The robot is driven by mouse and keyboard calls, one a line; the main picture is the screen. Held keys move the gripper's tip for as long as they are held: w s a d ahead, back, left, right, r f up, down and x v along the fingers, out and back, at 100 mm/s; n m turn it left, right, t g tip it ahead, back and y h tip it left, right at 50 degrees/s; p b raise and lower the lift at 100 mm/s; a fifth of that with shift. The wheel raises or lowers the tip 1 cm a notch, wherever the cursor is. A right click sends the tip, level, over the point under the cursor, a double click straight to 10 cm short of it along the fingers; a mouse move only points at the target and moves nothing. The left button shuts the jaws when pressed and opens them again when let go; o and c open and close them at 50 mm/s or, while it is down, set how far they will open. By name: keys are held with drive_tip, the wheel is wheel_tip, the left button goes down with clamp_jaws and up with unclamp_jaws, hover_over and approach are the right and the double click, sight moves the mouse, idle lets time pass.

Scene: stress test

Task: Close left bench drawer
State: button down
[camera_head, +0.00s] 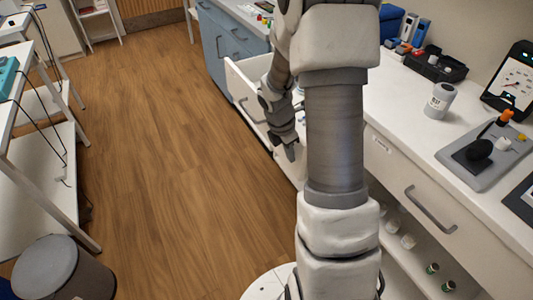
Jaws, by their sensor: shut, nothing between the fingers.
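The left bench drawer (244,93) is white and stands pulled out from the bench, left of my arm. Its far side wall and part of its front show; my arm hides much of the rest. My gripper (290,153) points downward at the drawer's near end. Its fingers are shut with nothing between them. I cannot tell whether it touches the drawer. The white bench (487,195) runs along the right side. Another white drawer (425,195) with a grey handle is closed, to the right of my arm.
Blue-grey cabinets (222,47) stand beyond the open drawer. A white container (440,100), a grey tray (485,155) and a tablet (512,80) are on the bench. A lidded bin (45,265) and white shelving (45,170) stand at left. The wooden floor (150,140) between is clear.

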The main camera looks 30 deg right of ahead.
drive_tip(key=d+p, duration=0.3)
drive_tip(key=d, duration=0.4)
drive_tip(key=d+p, duration=0.3)
drive_tip(key=d, duration=0.5)
drive_tip(key=d+p, duration=0.3)
drive_tip(key=d, duration=0.4)
drive_tip(key=shift+w+d, duration=0.15)
drive_tip(key=shift+w, duration=0.25)
